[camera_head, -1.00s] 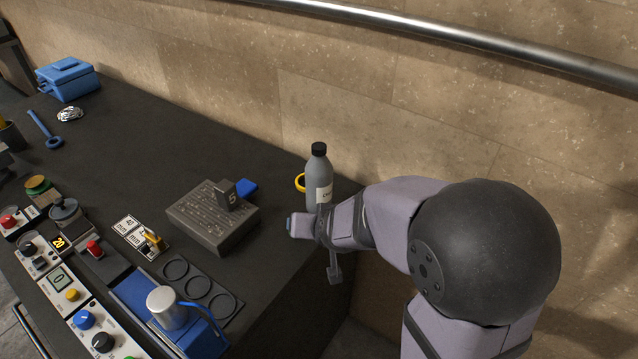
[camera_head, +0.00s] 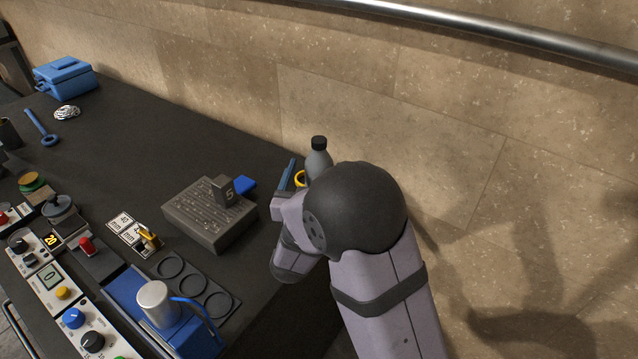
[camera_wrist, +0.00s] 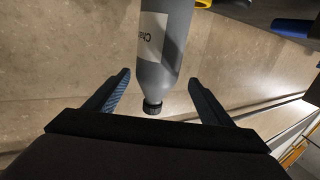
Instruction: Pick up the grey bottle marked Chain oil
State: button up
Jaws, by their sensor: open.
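The grey bottle (camera_head: 318,163) with a black cap stands at the right end of the dark bench, near the wall. My arm hides its lower part in the head view. In the wrist view the bottle (camera_wrist: 163,55) appears upside down, its white label partly readable as "Cha". My gripper (camera_wrist: 158,88) is open, with a finger on either side of the bottle's neck and cap in that view. I cannot tell how far the bottle lies beyond the fingertips. In the head view one blue finger (camera_head: 287,174) shows left of the bottle.
A yellow ring (camera_head: 300,178) is close beside the bottle. A grey block marked 5 (camera_head: 224,191), a blue block (camera_head: 244,185) and a grey textured slab (camera_head: 207,222) are to the left. The stone wall (camera_head: 400,110) rises close behind the bottle.

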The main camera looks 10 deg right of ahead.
jog(key=shift+p+x, duration=0.7)
jog(key=shift+x, duration=0.75)
jog(key=shift+d+f+p+x, duration=0.15)
jog(key=shift+p+x, duration=0.3)
jog(key=shift+x, duration=0.65)
jog(key=shift+d+f+p+x, duration=0.2)
jog(key=shift+p+x, duration=0.2)
jog(key=shift+x, duration=0.75)
jog(key=shift+s, duration=0.2)
jog(key=c, duration=1.3)
jog(key=shift+r, duration=0.15)
jog(key=c, duration=0.4)
jog(key=shift+o, duration=0.2)
